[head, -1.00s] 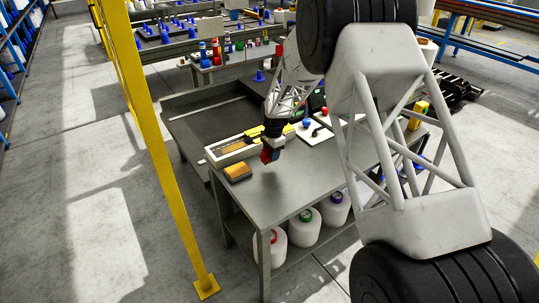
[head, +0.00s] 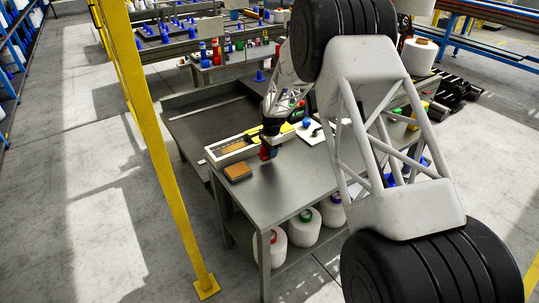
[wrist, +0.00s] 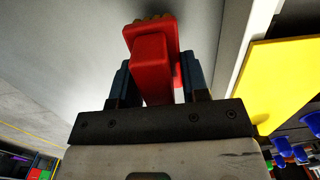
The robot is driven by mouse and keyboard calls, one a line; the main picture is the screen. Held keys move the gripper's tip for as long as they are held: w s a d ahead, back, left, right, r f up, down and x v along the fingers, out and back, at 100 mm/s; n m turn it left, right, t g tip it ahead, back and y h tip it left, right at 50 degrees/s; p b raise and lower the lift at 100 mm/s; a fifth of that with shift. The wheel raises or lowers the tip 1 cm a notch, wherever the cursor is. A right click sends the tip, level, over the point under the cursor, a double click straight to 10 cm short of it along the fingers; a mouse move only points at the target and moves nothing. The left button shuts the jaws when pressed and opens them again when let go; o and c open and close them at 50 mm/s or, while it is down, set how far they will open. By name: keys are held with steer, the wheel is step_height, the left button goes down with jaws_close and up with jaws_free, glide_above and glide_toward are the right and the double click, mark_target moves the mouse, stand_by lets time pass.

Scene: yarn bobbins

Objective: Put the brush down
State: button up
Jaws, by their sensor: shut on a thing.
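The brush (wrist: 152,60) is red with tan bristles at its far end, which show at the top of the wrist view. My gripper (wrist: 158,82) is shut on it, with a dark blue finger on each side of the red body. In the head view, my gripper (head: 267,145) points down over the grey table (head: 290,190), and the red brush (head: 265,153) shows at its tip. The brush is at or close above the tabletop, near the white tray. I cannot tell whether it touches the table.
A white tray (head: 210,156) holding yellow-handled items lies just left of my gripper. A brown block (head: 238,173) lies at the table's left edge. A white board (head: 309,136) with small coloured items is to the right. The front tabletop is clear. White bobbins (head: 304,228) stand on the shelf below.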

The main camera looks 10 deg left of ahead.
steer(key=shift+f, duration=1)
steer(key=shift+f, duration=0.15)
steer(key=o, duration=1.2)
steer(key=r, duration=1.2)
steer(key=shift+w+d+r, duration=0.15)
steer(key=shift+w+d, duration=0.05)
steer(key=shift+d, duration=0.15)
steer(key=shift+r, duration=0.1)
